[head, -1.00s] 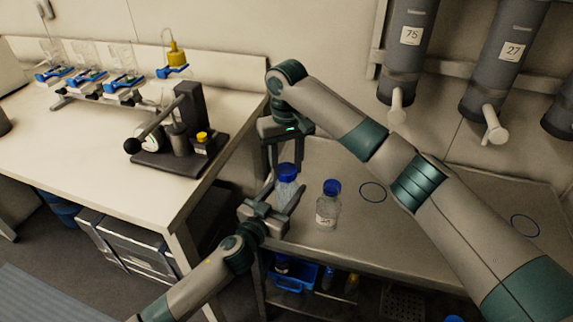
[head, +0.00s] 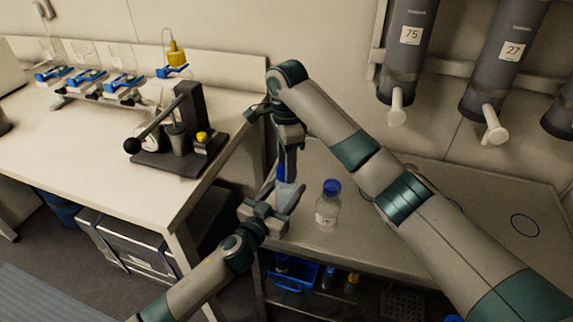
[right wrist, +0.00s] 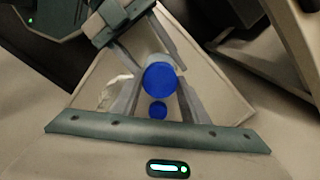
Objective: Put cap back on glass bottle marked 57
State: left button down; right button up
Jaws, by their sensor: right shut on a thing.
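A clear glass bottle (head: 287,193) stands upright between the fingers of my left gripper (head: 277,200), which is shut around its body. Its label is hidden. A blue cap (head: 281,172) is at the bottle's top, and my right gripper (head: 285,165) is shut on it from above. In the right wrist view this cap (right wrist: 160,79) sits between the right fingers. I cannot tell whether the cap is seated on the neck. A second bottle (head: 328,208) with a blue cap (head: 332,186) stands to the right on the grey bench; its label is too small to read.
The grey bench (head: 400,250) is clear to the right, apart from blue rings marked on it. Dispensers marked 75 (head: 411,37) and 27 (head: 513,50) hang above. A white table (head: 80,135) with a lever press (head: 180,135) is at left.

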jog(key=m, duration=0.4)
jog(key=shift+m, duration=0.3)
jog(key=m, duration=0.3)
jog(key=shift+m, duration=0.3)
jog(key=o, duration=1)
jog(key=shift+r, duration=0.1)
jog(key=shift+r, duration=2.2)
jog(key=shift+c, duration=0.4)
